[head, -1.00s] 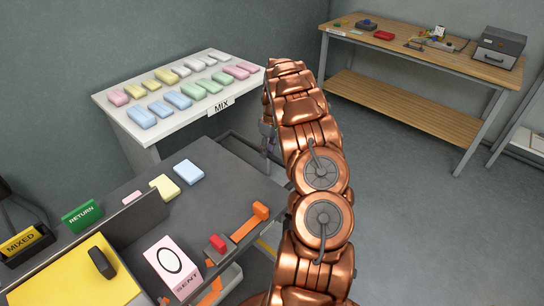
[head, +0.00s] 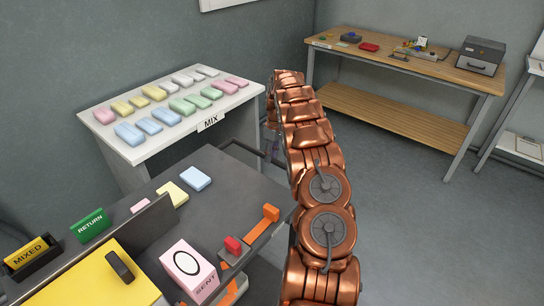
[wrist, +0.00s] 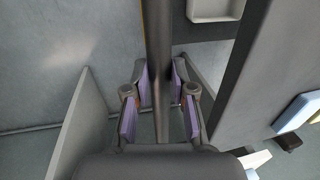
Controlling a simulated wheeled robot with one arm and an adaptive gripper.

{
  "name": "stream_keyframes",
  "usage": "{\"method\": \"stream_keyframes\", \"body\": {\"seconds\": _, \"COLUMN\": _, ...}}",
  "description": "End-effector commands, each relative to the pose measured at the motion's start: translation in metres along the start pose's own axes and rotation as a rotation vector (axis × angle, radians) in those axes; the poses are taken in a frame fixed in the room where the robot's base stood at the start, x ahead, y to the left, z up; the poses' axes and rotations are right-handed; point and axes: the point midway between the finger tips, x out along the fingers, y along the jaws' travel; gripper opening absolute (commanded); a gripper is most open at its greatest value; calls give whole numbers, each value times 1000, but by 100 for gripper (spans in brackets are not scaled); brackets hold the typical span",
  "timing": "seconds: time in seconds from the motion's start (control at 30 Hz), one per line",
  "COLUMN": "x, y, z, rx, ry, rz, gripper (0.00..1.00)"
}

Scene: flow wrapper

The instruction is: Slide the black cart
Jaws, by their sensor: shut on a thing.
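The black cart appears to be the dark-topped unit (head: 236,187) in the lower left of the head view. A dark rail (head: 241,150) shows at its far edge, near the MIX table. My gripper (wrist: 160,96) is shut on a dark bar (wrist: 158,35) in the wrist view, with purple pads on both sides of it. The bar looks like the cart's rail or handle. In the head view my copper arm reaches away from me past the cart's right side, and hides most of the gripper and the grasp.
A pale table (head: 160,155) labelled MIX holds several pastel blocks behind the cart. Blue (head: 195,178) and yellow (head: 172,194) blocks, an orange lever (head: 258,225) and a SENT box (head: 189,271) are on the dark unit. A wooden bench (head: 400,114) stands back right; floor between is clear.

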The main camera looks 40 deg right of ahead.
Motion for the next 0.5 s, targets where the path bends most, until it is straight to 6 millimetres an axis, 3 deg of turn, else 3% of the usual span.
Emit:
{"method": "stream_keyframes", "body": {"seconds": 0.07, "x": -4, "y": 5, "z": 0, "rx": 3, "ry": 10, "rz": 15, "gripper": 0}}
{"method": "stream_keyframes", "body": {"seconds": 0.1, "x": -4, "y": 6, "z": 0, "rx": 4, "ry": 10, "rz": 16, "gripper": 27}}
{"method": "stream_keyframes", "body": {"seconds": 0.3, "x": -3, "y": 4, "z": 0, "rx": 4, "ry": 7, "rz": 12, "gripper": 48}}
{"method": "stream_keyframes", "body": {"seconds": 0.5, "x": -2, "y": 3, "z": 0, "rx": 3, "ry": 5, "rz": 9, "gripper": 50}}
